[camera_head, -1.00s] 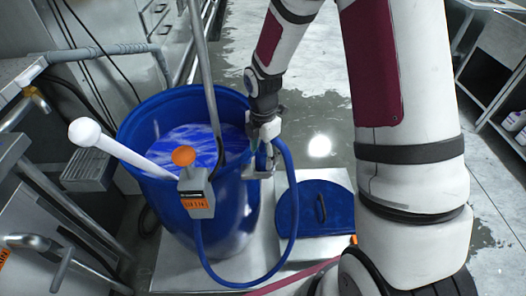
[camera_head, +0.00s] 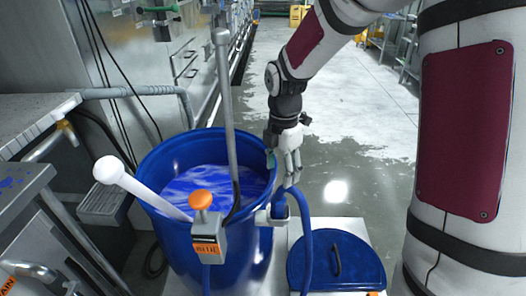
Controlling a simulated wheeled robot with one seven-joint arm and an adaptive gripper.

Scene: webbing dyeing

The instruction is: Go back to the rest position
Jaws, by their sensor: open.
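My gripper (camera_head: 290,180) hangs at the end of my arm, pointing down, just right of the blue barrel's rim. Its fingers are open and look empty. Close below the fingers is a grey pipe fitting (camera_head: 270,216) on the barrel's side, with a blue hose (camera_head: 306,240) running down from it. I cannot tell whether the fingers touch the fitting. The blue barrel (camera_head: 212,135) holds blue liquid (camera_head: 205,180). A white paddle handle (camera_head: 140,185) leans out of it at the left.
A grey box with an orange knob (camera_head: 204,226) sits at the barrel's front. A blue lid (camera_head: 336,265) lies on the pale platform to the right. A steel pole (camera_head: 226,100) rises from the barrel. A worktop (camera_head: 30,125) is at left. Wet floor (camera_head: 350,130) is open behind my gripper.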

